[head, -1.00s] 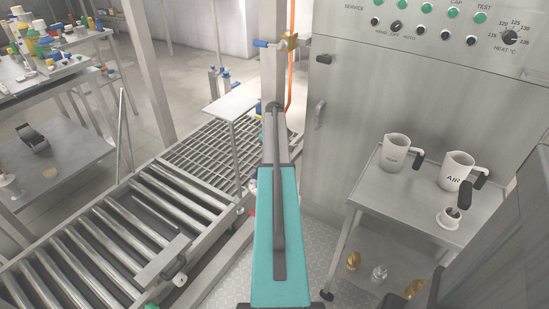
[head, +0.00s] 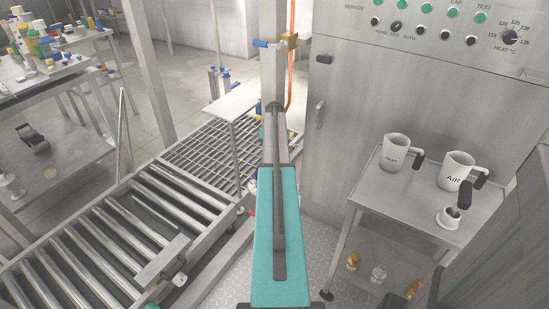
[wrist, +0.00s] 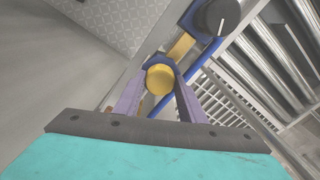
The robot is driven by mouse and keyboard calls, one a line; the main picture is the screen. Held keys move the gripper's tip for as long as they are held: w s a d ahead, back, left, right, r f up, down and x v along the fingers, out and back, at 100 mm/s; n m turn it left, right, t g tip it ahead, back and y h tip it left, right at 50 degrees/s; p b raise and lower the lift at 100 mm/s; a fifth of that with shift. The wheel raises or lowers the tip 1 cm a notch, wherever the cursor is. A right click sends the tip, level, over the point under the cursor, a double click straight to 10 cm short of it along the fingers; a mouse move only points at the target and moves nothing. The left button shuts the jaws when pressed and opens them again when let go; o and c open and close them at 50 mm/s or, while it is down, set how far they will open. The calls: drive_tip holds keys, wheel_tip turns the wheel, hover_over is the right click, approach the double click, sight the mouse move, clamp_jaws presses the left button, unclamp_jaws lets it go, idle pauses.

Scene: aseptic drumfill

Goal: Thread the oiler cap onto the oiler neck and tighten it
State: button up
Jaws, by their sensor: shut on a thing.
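In the wrist view my gripper (wrist: 160,88) has its two purple fingers closed on either side of a round yellow cap (wrist: 160,79), which I take to be the oiler cap. Blue parts show right behind and around the cap. The oiler neck is hidden, so I cannot tell whether the cap touches it or sits level on it. In the head view my arm covers the gripper and the cap.
A black knob (wrist: 216,17) with a white mark stands close beyond the cap. A roller conveyor (head: 92,246) lies left of my arm; a steel cabinet (head: 345,110) stands right. A side table (head: 400,212) holds two jugs (head: 396,152) (head: 457,170).

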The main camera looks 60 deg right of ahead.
drive_tip(key=shift+m, duration=0.4)
drive_tip(key=o, duration=0.5)
drive_tip(key=shift+c, duration=0.2)
drive_tip(key=o, duration=0.6)
drive_tip(key=shift+c, duration=0.2)
drive_tip(key=shift+r, duration=0.1)
wheel_tip(320, 180, up, 14)
drive_tip(key=shift+f+p, duration=0.2)
drive_tip(key=shift+p, duration=0.15)
